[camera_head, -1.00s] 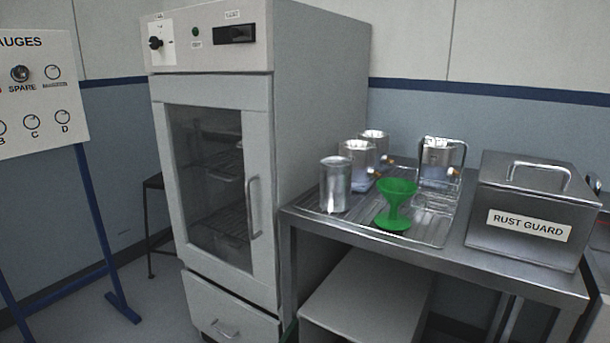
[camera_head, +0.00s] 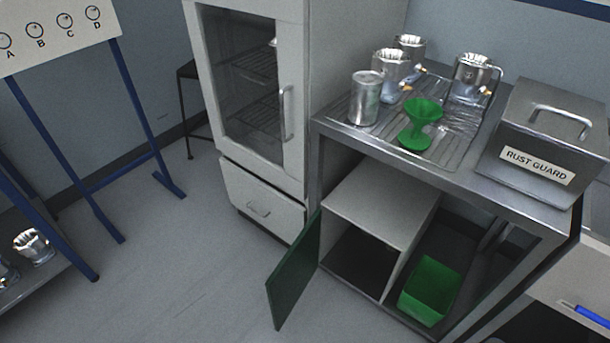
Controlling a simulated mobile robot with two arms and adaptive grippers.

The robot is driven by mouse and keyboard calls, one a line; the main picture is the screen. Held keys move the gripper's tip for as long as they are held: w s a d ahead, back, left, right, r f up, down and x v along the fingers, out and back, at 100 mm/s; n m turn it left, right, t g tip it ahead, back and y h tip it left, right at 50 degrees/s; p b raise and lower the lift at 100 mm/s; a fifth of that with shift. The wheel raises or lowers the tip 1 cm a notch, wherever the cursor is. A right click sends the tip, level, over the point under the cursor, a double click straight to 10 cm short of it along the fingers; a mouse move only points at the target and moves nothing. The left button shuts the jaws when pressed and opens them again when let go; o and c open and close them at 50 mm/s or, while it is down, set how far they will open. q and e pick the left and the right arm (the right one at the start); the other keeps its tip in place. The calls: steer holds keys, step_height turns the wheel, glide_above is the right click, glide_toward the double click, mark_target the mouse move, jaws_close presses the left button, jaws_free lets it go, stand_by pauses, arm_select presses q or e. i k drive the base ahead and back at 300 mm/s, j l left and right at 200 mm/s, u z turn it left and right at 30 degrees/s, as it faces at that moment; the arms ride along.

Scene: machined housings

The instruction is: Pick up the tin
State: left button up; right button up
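A plain silver tin (camera_head: 366,98) stands upright at the left end of the steel bench's ribbed drain board, in front of the housings and left of a green funnel (camera_head: 420,124). It looks like a smooth cylinder with nothing touching it. Three shiny machined housings with small brass fittings stand near it: one (camera_head: 391,72) just behind it, one (camera_head: 409,47) at the back and one (camera_head: 470,78) to the right. Neither of my grippers is in view.
A steel box marked RUST GUARD (camera_head: 549,135) sits at the bench's right. Below is an open cupboard (camera_head: 376,206) with its green door (camera_head: 294,271) swung out, and a green bin (camera_head: 430,291). A cabinet (camera_head: 252,90) stands left of the bench. The floor in front is clear.

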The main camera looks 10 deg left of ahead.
mark_target(367, 88)
steer(key=j+z, duration=0.1)
steer(key=z, duration=0.3)
steer(key=j+z, duration=0.1)
steer(key=z, duration=0.25)
steer(key=j+z, duration=0.2)
steer(key=j, duration=0.3)
steer(key=j+z, duration=0.2)
steer(key=j, duration=0.3)
steer(key=k+j+z, duration=0.2)
steer(key=j, duration=0.25)
steer(key=j+z, duration=0.2)
steer(key=j, duration=0.3)
steer(key=k+j, duration=0.1)
steer(key=j, duration=0.5)
steer(key=k+j, duration=0.15)
steer(key=j, duration=0.2)
